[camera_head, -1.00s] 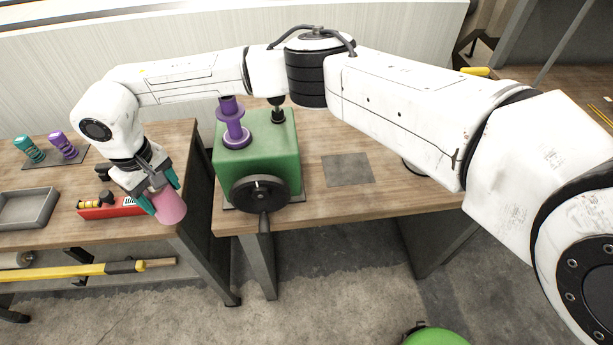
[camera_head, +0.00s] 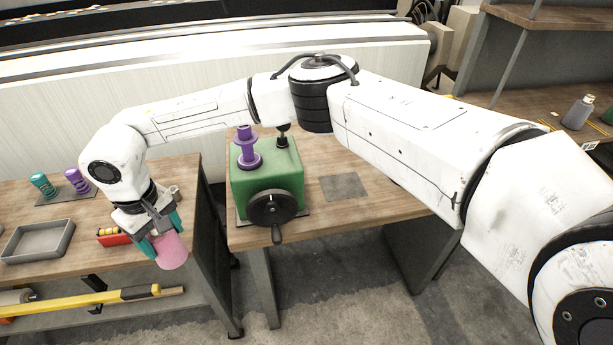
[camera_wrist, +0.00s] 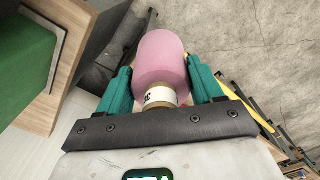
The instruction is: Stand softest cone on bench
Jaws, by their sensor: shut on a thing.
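A pink cone (camera_head: 172,250) is held in my gripper (camera_head: 160,240) at the front right edge of the left bench (camera_head: 120,197). In the wrist view the pink cone (camera_wrist: 163,62) sits between the two teal fingers of my gripper (camera_wrist: 160,88), with a white-labelled, tan end toward the palm. The gripper is shut on it. The cone's softness cannot be told by sight. The right bench (camera_head: 330,210) carries a green machine (camera_head: 268,178) with a purple spool-like part (camera_head: 246,150) on top and a black handwheel (camera_head: 273,207) in front.
A grey flat plate (camera_head: 344,187) lies on the right bench, with bare wood around it. A gap separates the benches.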

